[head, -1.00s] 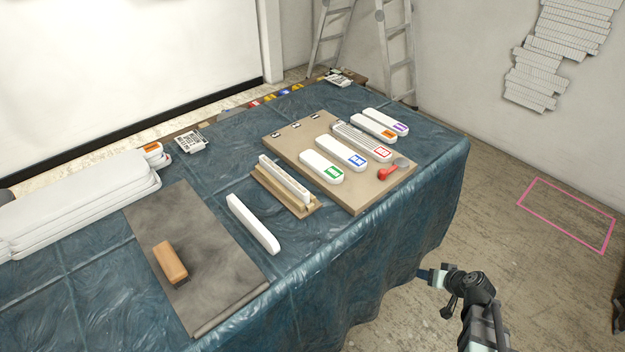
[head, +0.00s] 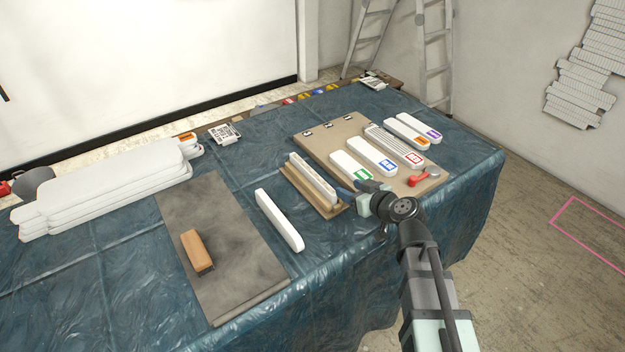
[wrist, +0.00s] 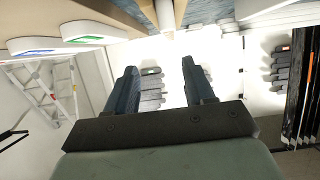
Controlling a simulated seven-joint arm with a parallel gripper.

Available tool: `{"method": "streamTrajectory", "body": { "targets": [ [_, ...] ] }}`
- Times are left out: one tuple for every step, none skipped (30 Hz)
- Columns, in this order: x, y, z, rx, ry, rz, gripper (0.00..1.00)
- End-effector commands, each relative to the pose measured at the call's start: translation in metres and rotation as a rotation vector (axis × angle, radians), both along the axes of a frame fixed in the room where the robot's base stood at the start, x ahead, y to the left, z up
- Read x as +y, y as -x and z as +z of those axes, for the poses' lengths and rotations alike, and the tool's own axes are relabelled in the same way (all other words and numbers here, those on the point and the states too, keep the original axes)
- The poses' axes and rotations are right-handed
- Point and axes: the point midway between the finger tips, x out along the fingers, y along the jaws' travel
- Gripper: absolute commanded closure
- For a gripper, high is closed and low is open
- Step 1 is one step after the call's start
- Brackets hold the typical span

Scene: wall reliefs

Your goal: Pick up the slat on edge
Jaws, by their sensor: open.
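A narrow white slat (head: 312,179) stands on edge in a wooden holder (head: 330,211) near the middle of the table. Another plain white slat (head: 279,220) lies on the blue cover to its left, seemingly also on its narrow side. My gripper (head: 352,188) is by the right front end of the holder, its fingers partly hidden by my wrist. In the wrist view my gripper (wrist: 160,68) is open, with nothing between its fingers. A pale end, probably of the slat in the holder, shows at the top edge, beyond the fingertips.
A tan board (head: 318,133) behind my gripper carries several labelled white slats and a red tool (head: 420,180). A grey mat (head: 222,285) with an orange-brown block (head: 197,250) lies at left front. Stacked white boards (head: 110,195) lie far left.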

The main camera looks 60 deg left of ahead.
Motion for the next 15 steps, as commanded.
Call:
{"method": "streamTrajectory", "body": {
  "targets": [
    [0.004, 0.008, 0.003, -0.003, -0.002, 0.016, 0.47],
    [0.006, 0.012, 0.003, -0.005, -0.002, 0.023, 0.47],
    [0.008, 0.015, 0.004, -0.006, -0.002, 0.030, 0.47],
    [0.009, 0.016, 0.004, -0.007, -0.002, 0.033, 0.47],
    [0.010, 0.017, 0.004, -0.008, -0.002, 0.036, 0.47],
    [0.012, 0.018, 0.004, -0.008, -0.002, 0.037, 0.47],
    [0.014, 0.018, 0.003, -0.008, -0.002, 0.038, 0.47],
    [0.016, 0.018, 0.003, -0.008, -0.002, 0.038, 0.47],
    [0.019, 0.017, 0.001, -0.008, -0.002, 0.038, 0.47],
    [0.022, 0.017, 0.000, -0.008, -0.002, 0.038, 0.47],
    [0.026, 0.017, -0.002, -0.008, -0.002, 0.038, 0.47],
    [0.031, 0.017, -0.004, -0.008, -0.001, 0.039, 0.47],
    [0.036, 0.017, -0.006, -0.007, -0.001, 0.039, 0.47],
    [0.040, 0.017, -0.008, -0.007, -0.001, 0.039, 0.47],
    [0.046, 0.016, -0.010, -0.007, -0.001, 0.038, 0.47]
  ]
}}
